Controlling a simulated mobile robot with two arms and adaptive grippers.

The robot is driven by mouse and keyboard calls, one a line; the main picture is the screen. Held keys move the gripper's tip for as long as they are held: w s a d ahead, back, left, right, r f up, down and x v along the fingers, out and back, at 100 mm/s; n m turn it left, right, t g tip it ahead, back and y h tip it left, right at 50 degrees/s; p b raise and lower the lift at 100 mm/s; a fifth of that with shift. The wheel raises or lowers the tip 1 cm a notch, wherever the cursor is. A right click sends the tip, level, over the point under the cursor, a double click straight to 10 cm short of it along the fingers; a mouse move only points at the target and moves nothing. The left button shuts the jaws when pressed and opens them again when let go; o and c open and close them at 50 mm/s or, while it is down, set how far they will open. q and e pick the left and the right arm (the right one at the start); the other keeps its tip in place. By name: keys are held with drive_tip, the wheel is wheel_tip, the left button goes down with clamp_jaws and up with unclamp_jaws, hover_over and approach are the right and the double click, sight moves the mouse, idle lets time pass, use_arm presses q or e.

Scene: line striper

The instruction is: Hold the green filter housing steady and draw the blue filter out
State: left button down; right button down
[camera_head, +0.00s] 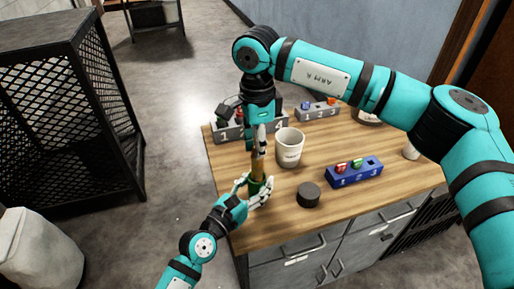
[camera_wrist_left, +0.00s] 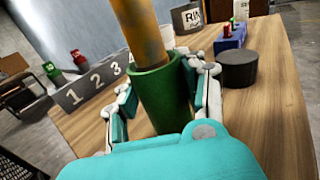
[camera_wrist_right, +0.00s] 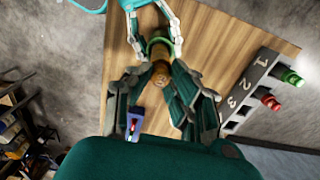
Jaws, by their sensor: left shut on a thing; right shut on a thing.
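The green housing (camera_wrist_left: 165,100) is an upright cup-like cylinder at the table's left front edge. An orange-brown cylinder (camera_wrist_left: 146,38) stands in its open top, its lower end hidden inside. No blue filter shows; this cylinder is the only thing in the housing. My left gripper (camera_head: 257,189) is shut around the green housing, with fingers on both sides. My right gripper (camera_head: 259,143) comes from above and is shut on the orange-brown cylinder (camera_wrist_right: 160,66). In the right wrist view, the green housing's rim (camera_wrist_right: 158,43) shows beyond the cylinder, between the left fingers.
A white cup (camera_head: 289,148) stands close right of my right gripper. A dark round puck (camera_head: 308,195) and a blue rack (camera_head: 352,176) with red and green pieces are further right. A grey numbered rack (camera_head: 230,132) lies behind. The wooden table (camera_head: 240,237) is clear in front.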

drive_tip(key=shift+r, duration=2.05)
use_arm(q)
drive_tip(key=c, duration=0.7)
unclamp_jaws()
drive_tip(key=shift+o, duration=0.2)
